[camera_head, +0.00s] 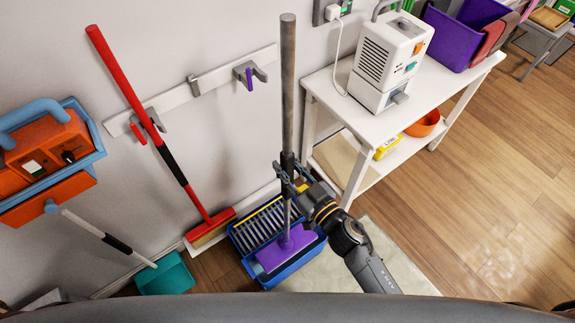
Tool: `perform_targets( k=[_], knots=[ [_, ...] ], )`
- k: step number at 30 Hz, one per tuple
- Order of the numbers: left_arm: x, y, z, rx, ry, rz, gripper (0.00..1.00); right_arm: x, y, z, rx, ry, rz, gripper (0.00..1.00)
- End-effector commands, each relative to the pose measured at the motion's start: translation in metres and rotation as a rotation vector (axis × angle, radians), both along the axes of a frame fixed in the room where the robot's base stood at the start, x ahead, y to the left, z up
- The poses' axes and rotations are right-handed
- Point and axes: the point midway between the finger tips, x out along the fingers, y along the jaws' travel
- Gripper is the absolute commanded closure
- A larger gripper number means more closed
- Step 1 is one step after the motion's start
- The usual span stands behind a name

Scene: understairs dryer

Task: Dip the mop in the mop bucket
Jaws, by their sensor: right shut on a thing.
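The mop (288,80) has a long grey handle and a flat purple head (281,253). It stands nearly upright in the head view. My right gripper (289,176) is shut on the lower part of the handle, above the head. The blue mop bucket (248,262) stands on the floor by the wall, with a striped wringer grate (258,225) on its far side. The purple head shows within the bucket's outline on the near side. I cannot tell how deep it sits. My left gripper is not in view.
A red broom (122,80) leans on the wall rack (213,84) left of the bucket. A teal dustpan (168,276) is at lower left, below an orange-and-blue box (45,150). A white shelf table (335,92) stands to the right. Wooden floor (490,170) is free at right.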

Motion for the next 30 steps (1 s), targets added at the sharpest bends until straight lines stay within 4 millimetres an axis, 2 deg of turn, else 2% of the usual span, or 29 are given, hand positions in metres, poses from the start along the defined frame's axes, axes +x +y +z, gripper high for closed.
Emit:
perform_targets(
  k=[1, 30],
  knots=[
    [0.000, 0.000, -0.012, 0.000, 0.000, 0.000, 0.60, 0.001, 0.000, -0.012, 0.002, -0.005, 0.000, 1.00],
    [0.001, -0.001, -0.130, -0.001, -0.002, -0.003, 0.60, 0.001, 0.000, -0.155, 0.003, -0.004, 0.000, 1.00]
  ],
)
